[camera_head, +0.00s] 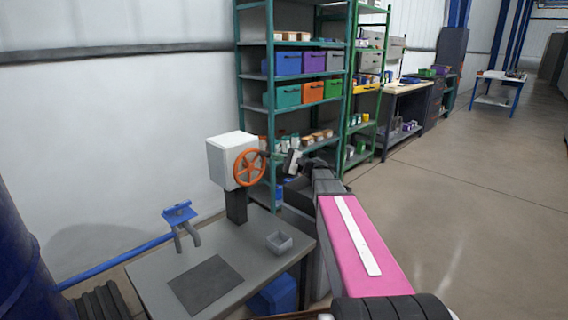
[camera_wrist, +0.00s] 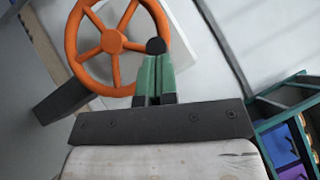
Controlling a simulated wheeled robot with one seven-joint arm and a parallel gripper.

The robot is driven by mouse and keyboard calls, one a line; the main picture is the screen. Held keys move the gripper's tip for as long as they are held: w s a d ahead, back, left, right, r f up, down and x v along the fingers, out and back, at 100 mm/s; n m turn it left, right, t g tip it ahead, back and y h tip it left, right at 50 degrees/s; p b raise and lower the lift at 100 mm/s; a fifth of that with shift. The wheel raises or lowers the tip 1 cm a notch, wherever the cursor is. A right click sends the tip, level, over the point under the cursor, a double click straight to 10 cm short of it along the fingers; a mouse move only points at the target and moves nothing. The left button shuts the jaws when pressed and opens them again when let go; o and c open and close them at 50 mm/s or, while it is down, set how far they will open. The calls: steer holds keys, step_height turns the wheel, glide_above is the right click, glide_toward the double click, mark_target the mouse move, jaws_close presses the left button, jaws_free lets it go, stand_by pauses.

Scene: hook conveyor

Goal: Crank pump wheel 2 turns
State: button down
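The orange pump wheel (camera_head: 249,167) is a spoked ring on the side of a white box (camera_head: 225,158). In the wrist view the wheel (camera_wrist: 112,42) fills the upper left, with a round dark knob (camera_wrist: 156,46) at its right rim. My gripper (camera_wrist: 156,62) has green fingers drawn close together, their tips at the knob. They look shut on it, though the exact contact is partly hidden by the knob. In the head view my gripper (camera_head: 275,157) reaches the wheel's right side.
The box stands on a dark post (camera_head: 236,206) on a grey table (camera_head: 158,285). Green shelves (camera_head: 270,100) with bins stand behind. Open floor lies at right.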

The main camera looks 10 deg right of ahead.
steer(key=shift+s+a+r+n+g+h, duration=0.2)
steer(key=shift+s+a+r+n+h, duration=0.15)
steer(key=shift+a+r+n+h, duration=0.3)
steer(key=shift+s+a+r+n+g+h, duration=0.2)
steer(key=shift+s+a+r+n+h, duration=0.15)
steer(key=shift+r+n+h, duration=0.3)
steer(key=shift+s+a+r+n+g+h, duration=0.2)
steer(key=shift+s+a+r+n+h, duration=0.3)
steer(key=shift+n, duration=0.3)
steer(key=shift+w+r, duration=0.1)
steer(key=shift+r, duration=0.05)
